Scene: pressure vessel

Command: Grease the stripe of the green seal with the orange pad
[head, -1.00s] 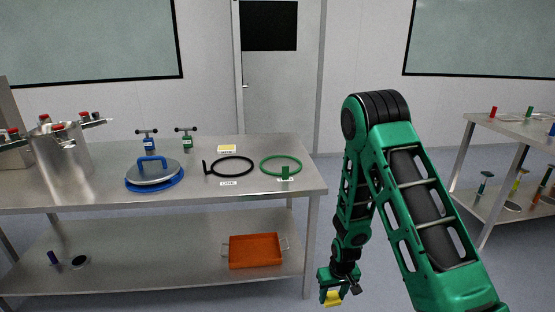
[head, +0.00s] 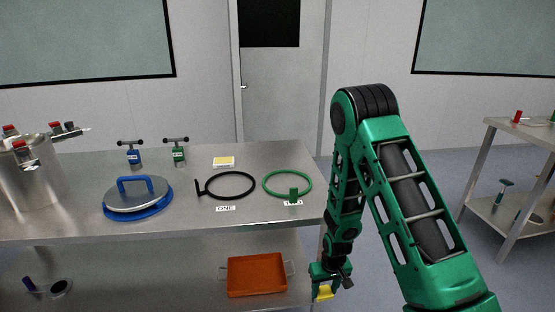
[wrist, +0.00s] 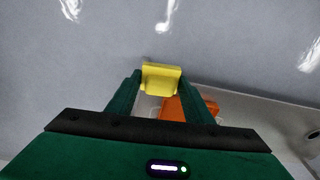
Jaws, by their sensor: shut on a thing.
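The green seal (head: 265,187) is a ring lying flat at the right end of the bench top, with a green tab (head: 293,194) at its front. I cannot make out a stripe on it. My gripper (head: 323,284) hangs low, in front of and below the bench's right front corner. It is shut on a yellow pad (head: 324,292), which also shows between the fingers in the wrist view (wrist: 160,77). I see no orange pad; the held one looks yellow.
Two clamps and a steel pot (head: 27,183) stand left. An orange tray (head: 257,276) sits on the lower shelf. Another table (head: 508,140) stands right.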

